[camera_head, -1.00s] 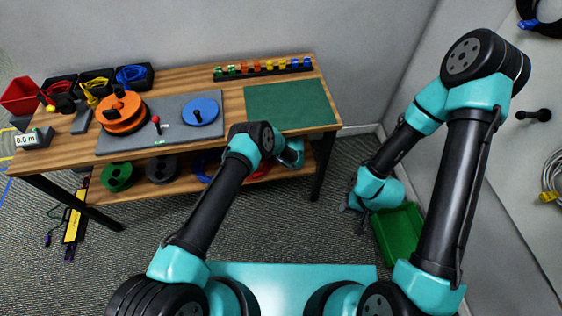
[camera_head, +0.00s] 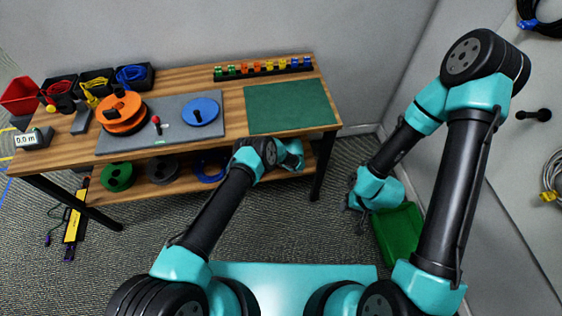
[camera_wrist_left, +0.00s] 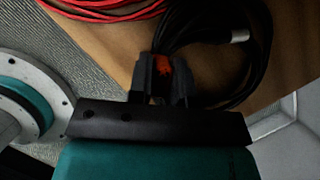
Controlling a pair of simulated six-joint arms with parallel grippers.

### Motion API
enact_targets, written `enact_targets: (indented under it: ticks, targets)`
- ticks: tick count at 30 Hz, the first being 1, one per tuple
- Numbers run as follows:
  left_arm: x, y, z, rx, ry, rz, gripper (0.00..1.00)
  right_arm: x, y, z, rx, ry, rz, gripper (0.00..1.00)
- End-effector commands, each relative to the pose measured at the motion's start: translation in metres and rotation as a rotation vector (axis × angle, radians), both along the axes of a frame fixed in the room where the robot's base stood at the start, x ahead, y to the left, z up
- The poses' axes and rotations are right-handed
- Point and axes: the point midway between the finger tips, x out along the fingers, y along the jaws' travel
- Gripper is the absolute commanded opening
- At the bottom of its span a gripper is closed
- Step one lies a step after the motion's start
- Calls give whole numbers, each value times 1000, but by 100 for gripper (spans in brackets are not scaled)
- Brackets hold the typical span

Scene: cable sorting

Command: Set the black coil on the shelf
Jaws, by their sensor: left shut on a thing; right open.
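The black coil (camera_wrist_left: 262,55), a looped black cable with an orange-red tie (camera_wrist_left: 162,72), shows in the left wrist view. My left gripper (camera_wrist_left: 160,90) is shut on it at the tie. The coil is over the wooden lower shelf (camera_wrist_left: 108,45); I cannot tell whether it fully rests on it. In the head view the left arm's wrist is at the right end of the lower shelf (camera_head: 150,196), and the coil is hidden there. My right gripper (camera_head: 357,212) is open and apart from the shelf, beside the green bin.
A red cable coil (camera_wrist_left: 110,10) lies on the shelf near the black coil. The tabletop above has a green mat (camera_head: 290,106). A green bin (camera_head: 400,235) stands on the floor.

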Motion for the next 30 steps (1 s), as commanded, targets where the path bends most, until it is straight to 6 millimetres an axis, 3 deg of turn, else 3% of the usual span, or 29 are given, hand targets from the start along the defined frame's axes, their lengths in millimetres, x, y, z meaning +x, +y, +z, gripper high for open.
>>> enact_targets:
  ticks: [9, 20, 30]
  targets:
    - [0, 0, 0, 0, 0, 0, 44, 0, 0, 0, 0, 0, 0, 43]
    - [0, 0, 3, 0, 0, -1, 44, 0, 0, 0, 0, 0, 0, 43]
    - [-6, -11, 37, 1, -1, -2, 44, 0, 0, 0, 0, 0, 0, 43]
